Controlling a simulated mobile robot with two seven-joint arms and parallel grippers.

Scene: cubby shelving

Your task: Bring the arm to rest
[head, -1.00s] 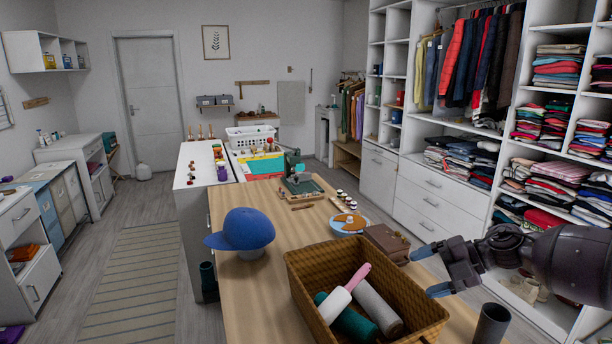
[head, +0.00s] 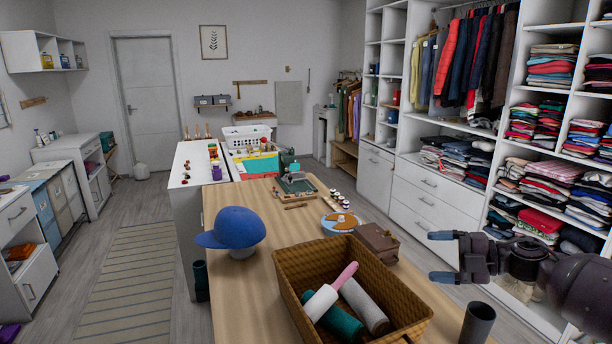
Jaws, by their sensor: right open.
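My right gripper (head: 440,256) is at the right of the head view, in front of the cubby shelving. Its two blue-tipped fingers are spread apart and point left, with nothing between them. It is to the right of the wooden table (head: 262,200), beyond the wicker basket and the dark grey cup. My right arm comes in from the right edge. My left gripper does not show.
On the table are a wicker basket (head: 409,325) with rolls and a pink-handled roller, a dark grey cup (head: 477,325), a brown box (head: 376,241), and a blue cap (head: 232,228). White shelving (head: 421,200) with folded clothes stands behind the gripper.

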